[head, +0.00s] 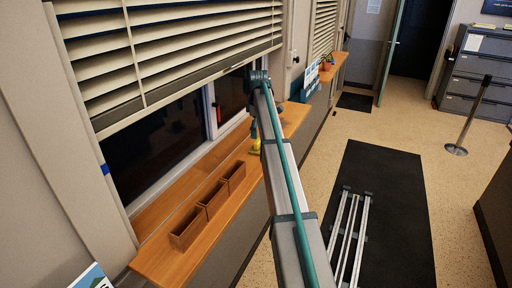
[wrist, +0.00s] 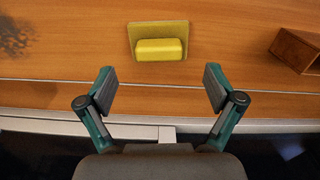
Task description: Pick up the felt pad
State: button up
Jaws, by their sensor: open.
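A yellow thing, which I take to be the felt pad (wrist: 160,48), lies on the wooden sill in the wrist view. It has a flat, roughly square plate and a raised rounded block on the near side. In the head view the felt pad (head: 256,147) shows as a small yellow patch, partly hidden by my arm. My gripper (wrist: 160,88) is open and empty, with its fingers spread left and right of the pad's line. The pad lies beyond the fingertips in the picture, not between them. In the head view my gripper is mostly hidden behind my arm.
The wooden sill (head: 160,262) runs under the window and blinds (head: 180,45). A row of open wooden boxes (head: 211,200) stands on it nearer the head camera; one box (wrist: 296,50) shows right in the wrist view.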

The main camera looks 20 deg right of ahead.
aim_at(258, 141)
jog(key=shift+w+f+p, duration=0.1)
jog(key=shift+f+p, duration=1.15)
jog(key=shift+f, duration=1.75)
jog(key=c, duration=1.2)
jog(key=shift+c, duration=0.2)
jog(key=shift+r, duration=0.1)
jog(key=shift+r, duration=0.55)
jog(key=s+d+r+b, duration=0.5)
jog(key=s+r+b, duration=0.1)
jog(key=s+r, duration=0.5)
jog(key=shift+s+r, duration=0.4)
jog(key=shift+s, duration=0.6)
jog(key=shift+d, duration=0.1)
